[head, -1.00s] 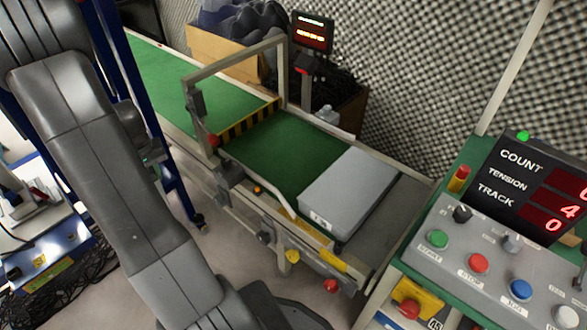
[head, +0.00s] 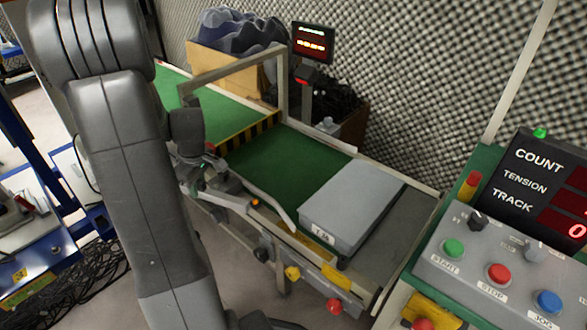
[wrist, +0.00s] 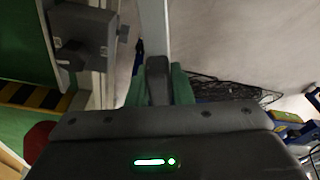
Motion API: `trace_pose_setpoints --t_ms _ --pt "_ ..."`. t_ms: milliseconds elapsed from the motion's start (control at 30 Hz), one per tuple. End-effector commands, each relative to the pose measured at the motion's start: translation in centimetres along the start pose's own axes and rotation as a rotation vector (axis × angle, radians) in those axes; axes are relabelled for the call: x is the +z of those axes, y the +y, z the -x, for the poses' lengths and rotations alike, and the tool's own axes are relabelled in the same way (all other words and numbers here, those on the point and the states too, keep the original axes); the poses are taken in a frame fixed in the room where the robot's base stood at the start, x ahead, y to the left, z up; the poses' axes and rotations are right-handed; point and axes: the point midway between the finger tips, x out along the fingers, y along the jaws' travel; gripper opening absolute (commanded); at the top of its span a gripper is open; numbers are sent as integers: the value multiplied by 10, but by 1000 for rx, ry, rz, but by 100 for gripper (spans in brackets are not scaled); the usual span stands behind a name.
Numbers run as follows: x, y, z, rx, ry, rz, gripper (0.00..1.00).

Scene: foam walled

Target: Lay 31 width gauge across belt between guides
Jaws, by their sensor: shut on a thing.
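My gripper (wrist: 158,82) is shut on a narrow pale grey bar (wrist: 154,28), which sticks out past the fingers in the wrist view; I take it as the width gauge, with no readable mark. In the head view my gripper (head: 200,184) is beside the near edge of the conveyor, partly hidden by my arm. The green belt (head: 290,165) runs from upper left to lower right. A pale curved near guide (head: 262,200) runs along its near side, and a pale far guide rail (head: 325,140) along its far side.
A grey block (head: 355,200) with a small label lies on the belt's lower end. A grey arch frame (head: 283,85) spans the belt by a black-and-yellow strip (head: 250,132). A control panel (head: 490,265) stands at right. Open belt lies between strip and block.

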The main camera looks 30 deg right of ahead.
Motion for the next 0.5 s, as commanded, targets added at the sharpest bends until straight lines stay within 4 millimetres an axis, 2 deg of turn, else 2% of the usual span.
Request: trace_pose_setpoints --t_ms 500 --pt "97 70 25 -84 0 560 0"
